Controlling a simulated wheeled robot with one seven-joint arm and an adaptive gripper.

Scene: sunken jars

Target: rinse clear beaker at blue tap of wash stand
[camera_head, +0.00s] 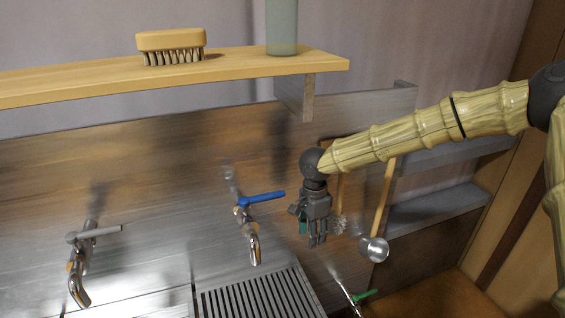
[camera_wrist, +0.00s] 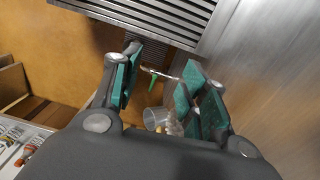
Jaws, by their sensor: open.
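The blue tap (camera_head: 261,199) sticks out of the wash stand's metal back panel (camera_head: 150,170), its spout pointing down over a slatted drain (camera_head: 262,298). My gripper (camera_head: 318,240) points down to the right of the blue tap, apart from it. In the wrist view my gripper (camera_wrist: 160,85) is open, its green pads spread, with nothing held between them.
A grey-levered tap (camera_head: 80,265) is at left. A wooden shelf (camera_head: 110,80) above carries a brush (camera_head: 171,45) and a bottle (camera_head: 282,28). A ladle (camera_head: 376,247) hangs right of my gripper. A green-handled tap (camera_head: 364,296) is below; the slatted drain also shows in the wrist view (camera_wrist: 170,18).

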